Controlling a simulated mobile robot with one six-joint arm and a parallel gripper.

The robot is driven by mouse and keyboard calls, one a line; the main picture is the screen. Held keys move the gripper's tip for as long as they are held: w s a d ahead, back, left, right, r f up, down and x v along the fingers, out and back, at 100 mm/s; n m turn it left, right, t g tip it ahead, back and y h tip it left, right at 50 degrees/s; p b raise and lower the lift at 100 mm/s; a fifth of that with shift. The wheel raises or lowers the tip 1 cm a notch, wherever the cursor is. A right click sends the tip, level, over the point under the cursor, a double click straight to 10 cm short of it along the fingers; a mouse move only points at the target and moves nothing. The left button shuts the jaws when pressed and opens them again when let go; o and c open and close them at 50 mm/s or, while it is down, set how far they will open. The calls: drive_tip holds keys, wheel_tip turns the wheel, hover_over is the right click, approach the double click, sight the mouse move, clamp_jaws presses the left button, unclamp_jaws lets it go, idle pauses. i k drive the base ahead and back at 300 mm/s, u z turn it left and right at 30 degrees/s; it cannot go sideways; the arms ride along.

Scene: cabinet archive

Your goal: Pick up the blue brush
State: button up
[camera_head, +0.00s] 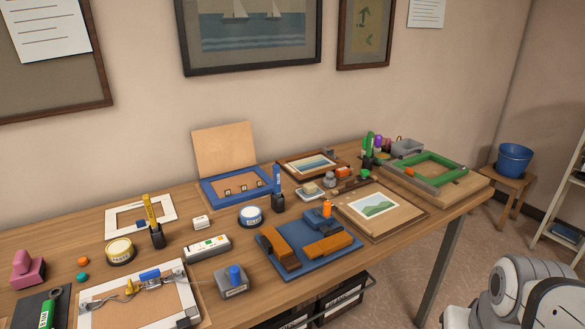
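A blue upright thing (277,178), which looks like the blue brush, stands near the middle of the wooden table (185,268). It has a blue upper part and a dark, wider base; I cannot tell whether the base is a holder or part of it. It stands just right of a blue frame (210,189) and a round blue-and-white tin (250,222). White and dark rounded parts of my own body show at the lower right, beyond the table's edge. My gripper's fingers do not show.
A similar yellow upright thing (150,210) stands at the left. A blue board with brown blocks (314,268) lies in front. A grey block with a blue knob (231,290) is near the front edge. Green and purple upright things (368,146) stand farther back. The table is crowded.

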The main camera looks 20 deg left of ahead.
sight(276, 168)
drive_tip(key=u, duration=0.65)
drive_tip(key=i, duration=1.05)
drive_tip(key=u, duration=0.5)
drive_tip(key=k, duration=0.85)
drive_tip(key=u, duration=0.2)
drive_tip(key=i, duration=0.85)
drive_tip(key=z, duration=0.05)
